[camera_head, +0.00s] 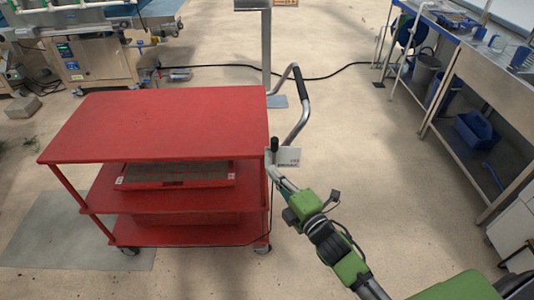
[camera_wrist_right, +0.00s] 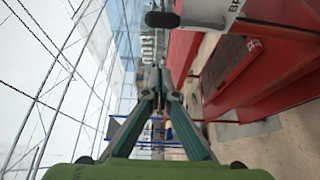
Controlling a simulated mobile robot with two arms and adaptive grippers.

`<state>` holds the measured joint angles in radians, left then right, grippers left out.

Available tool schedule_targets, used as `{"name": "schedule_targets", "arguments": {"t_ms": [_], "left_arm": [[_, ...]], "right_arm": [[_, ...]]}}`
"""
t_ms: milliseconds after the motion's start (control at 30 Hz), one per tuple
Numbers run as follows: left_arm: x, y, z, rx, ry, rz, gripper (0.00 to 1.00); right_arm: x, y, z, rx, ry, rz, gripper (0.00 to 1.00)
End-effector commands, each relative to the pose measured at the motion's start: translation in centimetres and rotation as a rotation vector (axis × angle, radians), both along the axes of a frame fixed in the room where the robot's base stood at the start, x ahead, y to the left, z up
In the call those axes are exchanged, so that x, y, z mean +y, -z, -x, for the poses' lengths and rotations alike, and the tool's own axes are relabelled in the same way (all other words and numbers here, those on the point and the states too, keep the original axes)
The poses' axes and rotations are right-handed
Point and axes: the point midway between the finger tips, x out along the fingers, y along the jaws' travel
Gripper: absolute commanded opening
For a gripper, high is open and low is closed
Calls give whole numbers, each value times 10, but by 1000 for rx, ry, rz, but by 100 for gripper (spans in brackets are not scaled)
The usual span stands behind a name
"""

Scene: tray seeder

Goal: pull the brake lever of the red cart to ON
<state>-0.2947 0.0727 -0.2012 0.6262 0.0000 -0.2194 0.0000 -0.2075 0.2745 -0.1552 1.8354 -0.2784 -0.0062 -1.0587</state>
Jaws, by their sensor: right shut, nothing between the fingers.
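The red cart (camera_head: 165,122) stands left of centre in the head view. Its brake lever shows as a black knob (camera_head: 275,143) at the cart's right end, beside a white brake plate (camera_head: 288,157). In the right wrist view the black knob (camera_wrist_right: 162,19) and the plate (camera_wrist_right: 212,12) are at the top edge. My right gripper (camera_head: 272,170) is just below the knob in the head view. In the wrist view its fingers (camera_wrist_right: 161,88) meet at the tips, shut and empty, apart from the knob. The plate's position marks are too small to read. My left gripper is out of view.
The cart's grey push handle (camera_head: 297,108) with a black grip rises behind the lever. A tray (camera_head: 175,175) lies on the middle shelf. A metal workbench (camera_head: 470,115) stands at the right. The floor between cart and bench is mostly clear.

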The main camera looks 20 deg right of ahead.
Motion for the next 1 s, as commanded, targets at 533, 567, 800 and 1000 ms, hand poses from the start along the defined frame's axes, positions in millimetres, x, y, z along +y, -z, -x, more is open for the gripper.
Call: {"name": "schedule_targets", "arguments": {"t_ms": [533, 567, 800, 1000], "left_arm": [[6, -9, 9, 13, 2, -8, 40], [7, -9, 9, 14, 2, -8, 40], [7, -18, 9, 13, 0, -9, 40], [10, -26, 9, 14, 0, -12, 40]], "right_arm": [[12, -2, -56, 0, 1, -4, 0], [13, -2, -63, 0, 1, -5, 0], [12, -1, -98, 6, 3, 1, 0], [-12, 0, -94, 3, 0, -1, 0]]}}
